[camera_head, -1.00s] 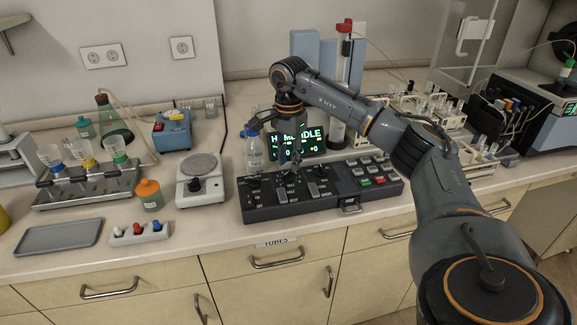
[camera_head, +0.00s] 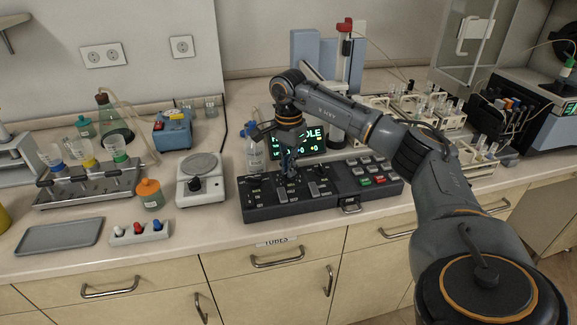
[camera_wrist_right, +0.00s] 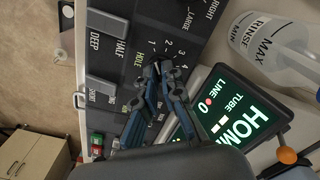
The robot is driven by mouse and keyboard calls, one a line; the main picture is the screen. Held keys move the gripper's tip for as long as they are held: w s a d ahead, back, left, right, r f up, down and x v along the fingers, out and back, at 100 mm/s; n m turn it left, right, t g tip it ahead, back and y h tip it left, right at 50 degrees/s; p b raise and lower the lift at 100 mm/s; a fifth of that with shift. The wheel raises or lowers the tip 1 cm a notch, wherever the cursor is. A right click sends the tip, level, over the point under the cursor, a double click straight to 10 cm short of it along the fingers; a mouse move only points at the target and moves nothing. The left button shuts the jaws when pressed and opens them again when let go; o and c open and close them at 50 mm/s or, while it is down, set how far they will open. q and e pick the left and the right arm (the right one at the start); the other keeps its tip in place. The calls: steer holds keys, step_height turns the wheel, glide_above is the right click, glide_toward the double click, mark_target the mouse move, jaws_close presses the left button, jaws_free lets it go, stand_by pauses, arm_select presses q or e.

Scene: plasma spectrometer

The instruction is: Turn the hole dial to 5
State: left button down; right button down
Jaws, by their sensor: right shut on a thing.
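The control panel (camera_head: 325,188) is a dark box on the bench with several slide switches and buttons. My right gripper (camera_head: 291,175) reaches down from above onto its middle. In the right wrist view its blue-grey fingers (camera_wrist_right: 163,70) are shut on the small black hole dial (camera_wrist_right: 157,61), beside the word HOLE and a scale with 1, 2 and 3 readable. The fingers hide most of the dial and the rest of the scale, so I cannot tell its setting. The lit display (camera_head: 298,146) stands behind the panel, partly covered by my gripper. My left gripper is out of view.
A wash bottle (camera_head: 255,151) stands close behind the panel's left part; it also shows in the right wrist view (camera_wrist_right: 277,45). A scale (camera_head: 199,168) stands left of the panel. Tube racks (camera_head: 445,118) stand at the right. The bench strip in front of the panel is clear.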

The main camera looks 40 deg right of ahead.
steer(key=m+p, duration=0.1)
steer(key=m, duration=0.2)
steer(key=shift+r, duration=0.15)
steer(key=m+p, duration=0.1)
steer(key=m, duration=0.2)
steer(key=shift+m+p, duration=0.3)
steer(key=shift+p, duration=0.1)
steer(key=m+p, duration=0.1)
steer(key=m, duration=0.2)
steer(key=shift+m, duration=0.3)
steer(key=m+p, duration=0.1)
steer(key=m, duration=0.3)
steer(key=shift+m, duration=0.3)
steer(key=m+p, duration=0.1)
steer(key=m, duration=0.2)
steer(key=shift+m, duration=0.3)
steer(key=m+p, duration=0.1)
steer(key=m, duration=0.2)
steer(key=shift+m, duration=0.3)
steer(key=m+p, duration=0.1)
steer(key=m, duration=0.5)
steer(key=shift+w+d+m, duration=0.1)
steer(key=shift+m, duration=0.3)
